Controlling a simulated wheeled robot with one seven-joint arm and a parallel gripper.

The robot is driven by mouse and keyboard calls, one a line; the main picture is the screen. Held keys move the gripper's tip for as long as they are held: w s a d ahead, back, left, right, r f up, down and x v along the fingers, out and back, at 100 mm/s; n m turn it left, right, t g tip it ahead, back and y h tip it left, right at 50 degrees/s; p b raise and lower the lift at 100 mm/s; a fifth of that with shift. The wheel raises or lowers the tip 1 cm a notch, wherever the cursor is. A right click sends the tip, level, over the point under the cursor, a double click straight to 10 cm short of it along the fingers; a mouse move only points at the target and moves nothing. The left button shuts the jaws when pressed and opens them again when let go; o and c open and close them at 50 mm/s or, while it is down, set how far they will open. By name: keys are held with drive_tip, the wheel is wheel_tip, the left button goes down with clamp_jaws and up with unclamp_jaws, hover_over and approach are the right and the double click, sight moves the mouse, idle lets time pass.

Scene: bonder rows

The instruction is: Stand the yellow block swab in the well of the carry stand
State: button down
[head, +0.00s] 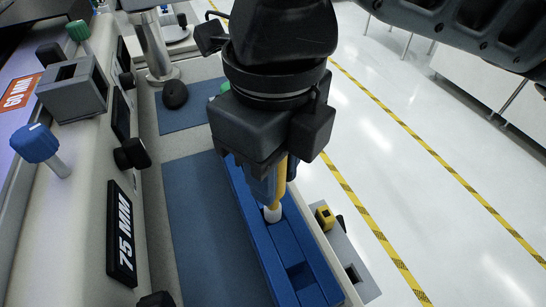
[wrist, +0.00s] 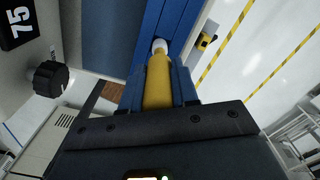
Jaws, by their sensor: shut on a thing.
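My gripper (head: 266,192) points down and is shut on a yellow swab (wrist: 158,90), a yellow handle with a rounded white tip. The white tip (head: 272,214) points down at a blue tray (head: 262,248), over or in its long channel; I cannot tell if it touches. The fingers sit on both sides of the handle in the wrist view, and its upper end is hidden by my gripper. A grey stand (head: 366,288) with a dark square well stands right of the tray, likely the carry stand. The well looks empty.
A machine with knobs, a grey block (head: 73,90) with a square opening and a "75 MM" plate (head: 122,234) lines the left. A blue mat (head: 205,225) lies between. Open floor is right.

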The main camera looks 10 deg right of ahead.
drive_tip(key=shift+f+b, duration=1.25)
drive_tip(key=shift+f, duration=0.6)
drive_tip(key=c, duration=0.8)
unclamp_jaws()
drive_tip(key=shift+r, duration=0.1)
wheel_tip(320, 180, up, 8)
drive_tip(key=shift+f+p, duration=0.15)
drive_tip(key=shift+p, duration=0.35)
